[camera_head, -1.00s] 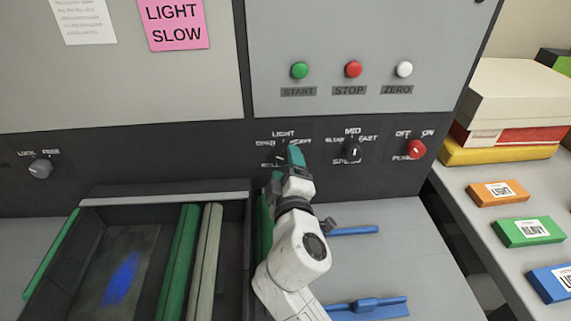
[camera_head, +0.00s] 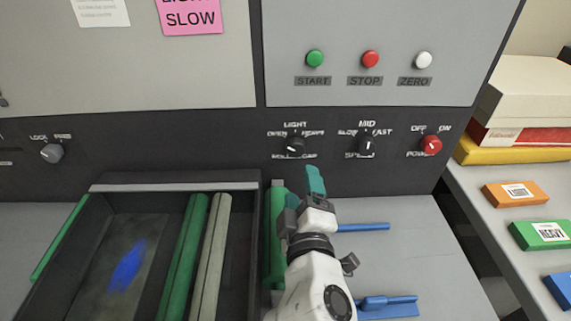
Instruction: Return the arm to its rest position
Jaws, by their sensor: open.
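My gripper (camera_head: 304,192) is in the head view, in front of the dark control panel (camera_head: 220,150) and above the grey worktop. It is open and I see nothing between its fingers. One teal finger shows clearly; the other is mostly hidden by the gripper body. My white arm (camera_head: 318,285) reaches up from the bottom edge. The gripper is below the black roll gap knob (camera_head: 295,147) and apart from it. The black speed knob (camera_head: 367,146) is up and to the right of the gripper.
An open dark tray (camera_head: 175,187) with green and pale bars stands close left of my arm. Blue pieces (camera_head: 388,306) lie on the worktop to its right. A red power knob (camera_head: 431,146) is on the panel. A side table (camera_head: 490,226) holds coloured boxes.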

